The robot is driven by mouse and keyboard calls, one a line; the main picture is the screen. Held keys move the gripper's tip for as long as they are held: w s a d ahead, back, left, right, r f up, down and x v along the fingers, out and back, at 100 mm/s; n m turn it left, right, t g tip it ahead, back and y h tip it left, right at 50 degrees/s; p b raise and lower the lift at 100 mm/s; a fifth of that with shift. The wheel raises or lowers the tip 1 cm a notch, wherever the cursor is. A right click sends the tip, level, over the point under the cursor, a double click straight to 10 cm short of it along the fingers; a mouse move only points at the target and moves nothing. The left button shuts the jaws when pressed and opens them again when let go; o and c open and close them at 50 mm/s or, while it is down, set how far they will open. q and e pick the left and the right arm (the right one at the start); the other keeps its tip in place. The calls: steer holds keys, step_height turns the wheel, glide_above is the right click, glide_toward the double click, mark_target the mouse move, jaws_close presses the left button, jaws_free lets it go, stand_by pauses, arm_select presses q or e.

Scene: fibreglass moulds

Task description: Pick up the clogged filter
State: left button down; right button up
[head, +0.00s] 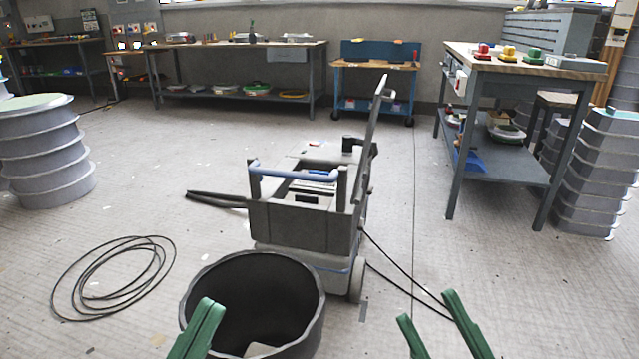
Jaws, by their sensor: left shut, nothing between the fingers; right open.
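A grey wheeled machine (300,228) with a blue front handle and a tall dark push handle stands in the middle of the floor. Its top has an open recess with a pale and blue part (318,176) in it; I cannot tell whether this is the clogged filter. A black round bin (312,318) stands in front of the machine, with a pale piece (260,350) low inside, partly cut off by the frame. My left gripper (210,305) is shut and empty, in front of the bin's left side. My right gripper (427,306) is open and empty, right of the bin.
A coiled black cable (115,278) lies on the floor at left. A dark hose (215,199) sticks out left of the machine, and a thin cable trails right. A workbench (520,62) stands at right, stacked moulds (45,150) at left. Floor between is mostly clear.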

stand_by(0.4)
steer(key=shift+o, duration=0.2)
step_height(320, 180, up, 3)
steer(key=p, duration=0.2)
steer(key=shift+d+f+p, duration=0.1)
steer(key=shift+p, duration=0.2)
steer(key=shift+f, duration=0.1)
